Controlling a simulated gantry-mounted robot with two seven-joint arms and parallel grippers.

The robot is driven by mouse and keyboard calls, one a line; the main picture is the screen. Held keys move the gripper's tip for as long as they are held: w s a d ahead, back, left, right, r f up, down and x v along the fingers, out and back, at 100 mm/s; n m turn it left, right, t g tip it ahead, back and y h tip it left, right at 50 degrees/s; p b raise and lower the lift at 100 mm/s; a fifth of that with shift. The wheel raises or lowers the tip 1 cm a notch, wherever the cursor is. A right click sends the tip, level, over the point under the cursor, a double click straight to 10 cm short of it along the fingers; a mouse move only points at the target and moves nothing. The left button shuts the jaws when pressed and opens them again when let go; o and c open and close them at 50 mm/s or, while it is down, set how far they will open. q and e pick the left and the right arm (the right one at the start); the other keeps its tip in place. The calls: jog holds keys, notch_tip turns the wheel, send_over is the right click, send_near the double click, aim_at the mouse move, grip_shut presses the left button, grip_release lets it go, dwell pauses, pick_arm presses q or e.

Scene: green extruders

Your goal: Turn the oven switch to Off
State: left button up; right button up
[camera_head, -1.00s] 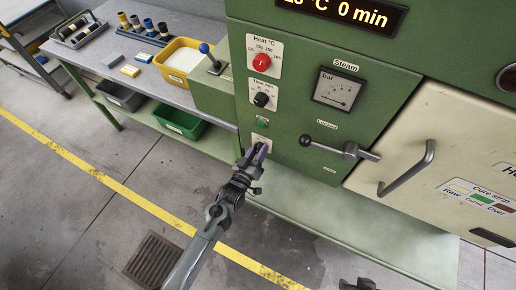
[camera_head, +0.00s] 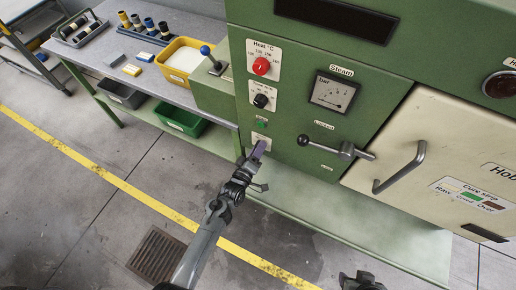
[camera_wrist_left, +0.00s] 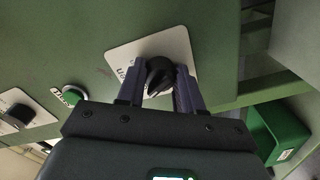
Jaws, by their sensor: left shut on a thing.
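The oven switch is a black knob (camera_wrist_left: 160,74) on a white plate, seen in the left wrist view low on the green oven panel. My left gripper (camera_wrist_left: 158,92) has its two purple-grey fingers around the knob, shut on it. In the head view my left gripper (camera_head: 257,151) covers most of the switch plate (camera_head: 261,140). The plate's lettering is too small and covered to read fully. The oven display (camera_head: 337,18) is dark. Part of my right gripper (camera_head: 361,281) shows at the bottom edge; its fingers are not clear.
Above the switch are a green button (camera_head: 262,124), a black timer knob (camera_head: 261,100) and a red heat knob (camera_head: 261,66). A door lever (camera_head: 335,148) and handle (camera_head: 401,168) stick out to the right. The floor (camera_head: 100,220) at left is clear.

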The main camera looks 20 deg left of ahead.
dwell(0.3)
pick_arm(q)
jog(key=o, duration=1)
jog(key=shift+o, duration=0.2)
jog(key=s+a+p, duration=0.1)
jog(key=s, duration=0.9)
jog(key=shift+s, duration=0.4)
